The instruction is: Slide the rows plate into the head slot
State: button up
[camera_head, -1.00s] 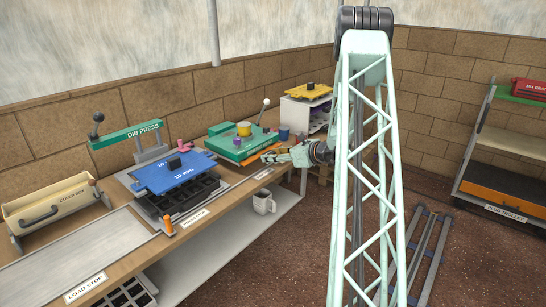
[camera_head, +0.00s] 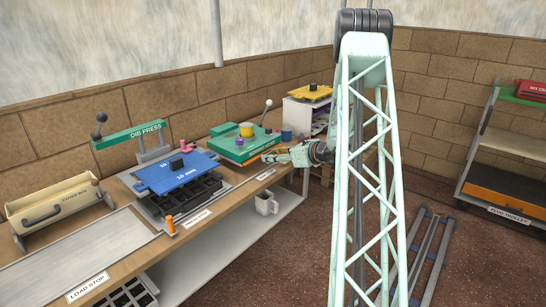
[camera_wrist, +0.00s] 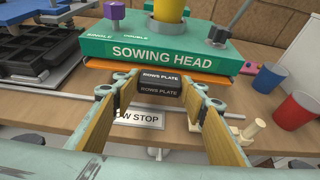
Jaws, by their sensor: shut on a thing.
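The rows plate is an orange sheet (camera_wrist: 228,78) with a black front block (camera_wrist: 160,84) lettered ROWS PLATE. Its orange edge shows just under the green sowing head (camera_wrist: 165,52), and most of the sheet is hidden beneath the head. My gripper (camera_wrist: 160,92) is shut on the black block, with a finger at each side. In the head view the sowing head (camera_head: 243,146) is on the bench, and my gripper (camera_head: 270,156) reaches its front right side. I cannot tell how deep the plate sits in the slot.
A blue cup (camera_wrist: 270,77) and a red cup (camera_wrist: 298,110) stand right of the head. A partly hidden STOP label (camera_wrist: 142,119) lies below. The dib press with its blue plate (camera_head: 178,174) is left.

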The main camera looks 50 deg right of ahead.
jog(key=o, duration=1)
jog(key=shift+s, duration=0.15)
jog(key=shift+s+d, duration=0.15)
jog(key=shift+s, duration=2.4)
jog(key=shift+s, duration=0.15)
jog(key=shift+v, duration=5.9)
